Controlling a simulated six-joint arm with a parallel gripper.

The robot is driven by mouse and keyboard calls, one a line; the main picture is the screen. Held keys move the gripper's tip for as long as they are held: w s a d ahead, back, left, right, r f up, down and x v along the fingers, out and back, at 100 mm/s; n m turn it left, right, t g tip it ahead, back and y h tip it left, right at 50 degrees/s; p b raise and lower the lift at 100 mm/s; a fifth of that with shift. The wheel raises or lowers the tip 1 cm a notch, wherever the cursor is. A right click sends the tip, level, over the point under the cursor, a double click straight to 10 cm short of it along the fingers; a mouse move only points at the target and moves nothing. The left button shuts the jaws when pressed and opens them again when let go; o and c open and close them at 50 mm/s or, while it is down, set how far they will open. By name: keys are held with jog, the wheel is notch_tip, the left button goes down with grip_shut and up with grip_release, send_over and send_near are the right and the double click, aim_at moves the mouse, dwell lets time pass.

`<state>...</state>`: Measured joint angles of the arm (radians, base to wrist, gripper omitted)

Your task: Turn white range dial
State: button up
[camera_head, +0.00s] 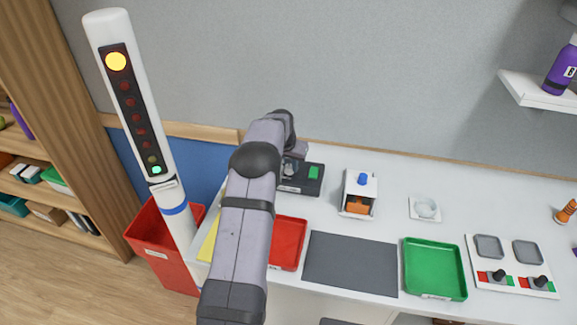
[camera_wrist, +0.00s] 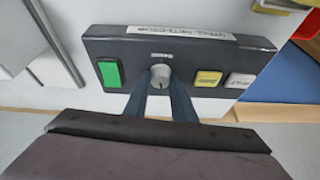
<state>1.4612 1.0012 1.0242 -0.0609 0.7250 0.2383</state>
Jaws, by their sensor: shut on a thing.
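The white range dial (camera_wrist: 160,73) is a small round knob on a dark control box (camera_wrist: 125,52), seen in the wrist view between a green button and a yellow button. My gripper (camera_wrist: 161,84) reaches the dial with one finger on each side and is shut on it. The fingers cover part of the dial's sides. In the head view my arm hides the left part of the control box (camera_head: 318,188), and the dial cannot be made out clearly.
On the box are a green button (camera_wrist: 109,73), a yellow button (camera_wrist: 208,78) and a white button (camera_wrist: 240,80). A red tray (camera_head: 287,243), grey mat (camera_head: 350,262) and green tray (camera_head: 434,268) lie nearby. A white light column (camera_head: 110,35) stands left.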

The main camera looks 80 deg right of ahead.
jog(key=n+t+b, duration=0.1)
jog(key=n, duration=0.2)
jog(key=shift+s+f, duration=0.1)
jog(key=shift+s, duration=0.05)
jog(key=shift+s+d+n+t+y+b, duration=0.1)
jog(key=shift+n+t+y+b, duration=0.3)
jog(key=shift+n, duration=0.65)
jog(key=shift+n+t+y+b, duration=0.15)
jog(key=shift+n+t, duration=0.35)
jog(key=shift+n, duration=0.55)
jog(key=o, duration=1.1)
jog(key=shift+c, duration=0.2)
jog(key=b+v, duration=0.2)
jog(key=v, duration=0.5)
jog(key=shift+r+b, duration=0.25)
jog(key=shift+b, duration=0.15)
